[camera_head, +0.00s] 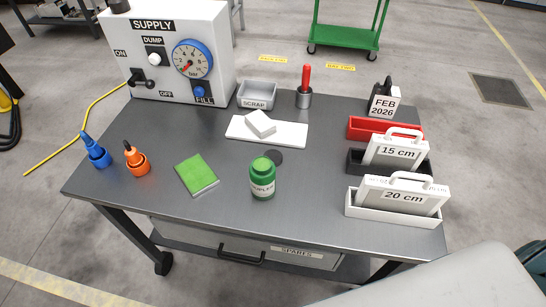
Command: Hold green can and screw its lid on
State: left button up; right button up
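The green can (262,184) stands upright on the grey table (225,140), near the middle of its front half. It has a white label with dark lettering, partly legible. Its top is narrower and green; I cannot tell whether that is an open neck or a cap. Neither of my grippers is in view, and nothing touches the can.
Behind are a white board (290,134) with a block, the SCRAP tray (255,104) and the SUPPLY box (210,40). Labelled holders (385,211) stand at the right.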

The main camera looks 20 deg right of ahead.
aim_at(262, 171)
jog(key=k+j+u, duration=0.2)
jog(key=j, duration=1.3)
jog(key=i, duration=0.15)
